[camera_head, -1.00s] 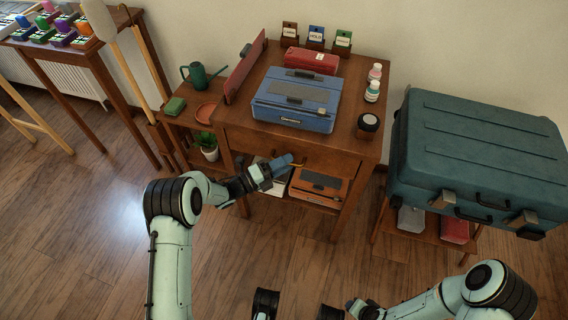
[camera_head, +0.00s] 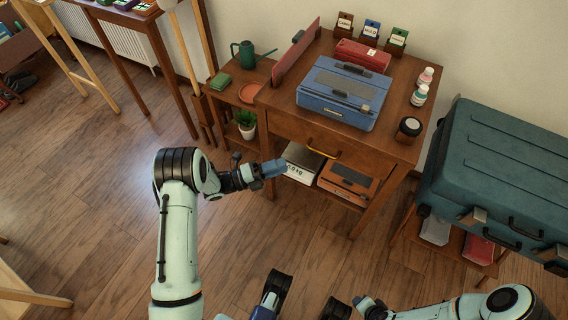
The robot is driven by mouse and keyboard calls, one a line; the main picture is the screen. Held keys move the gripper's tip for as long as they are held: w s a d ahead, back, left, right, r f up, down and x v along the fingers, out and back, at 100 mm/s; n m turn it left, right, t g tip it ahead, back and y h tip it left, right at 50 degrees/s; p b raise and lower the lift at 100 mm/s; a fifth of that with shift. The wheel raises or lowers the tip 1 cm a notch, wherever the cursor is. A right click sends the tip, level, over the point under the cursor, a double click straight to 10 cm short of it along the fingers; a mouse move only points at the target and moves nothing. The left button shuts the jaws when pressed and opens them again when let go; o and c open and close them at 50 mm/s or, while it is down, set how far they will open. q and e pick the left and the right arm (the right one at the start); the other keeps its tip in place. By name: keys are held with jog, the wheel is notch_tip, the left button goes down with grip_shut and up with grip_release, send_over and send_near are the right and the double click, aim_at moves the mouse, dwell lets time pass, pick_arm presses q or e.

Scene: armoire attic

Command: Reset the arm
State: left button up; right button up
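My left arm (camera_head: 178,220) comes up from the bottom and bends right at its elbow. My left gripper (camera_head: 274,169), with blue fingertips, points right in front of the wooden desk (camera_head: 375,154). It looks apart from the desk drawer's yellow handle (camera_head: 321,152), to the left of it in the picture. Its fingers look like one blue block, so their gap cannot be judged. My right arm (camera_head: 480,307) lies low at the bottom right. Its wrist end, with a small blue part, shows near the bottom edge, and the finger state is unclear.
A blue case (camera_head: 340,93) sits on the desk, with bottles (camera_head: 419,95) at its right. Below are a white scale (camera_head: 301,162) and an orange box (camera_head: 346,182). A large teal suitcase (camera_head: 500,175) stands right. A potted plant (camera_head: 246,124) is left.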

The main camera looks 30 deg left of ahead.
dwell(0.4)
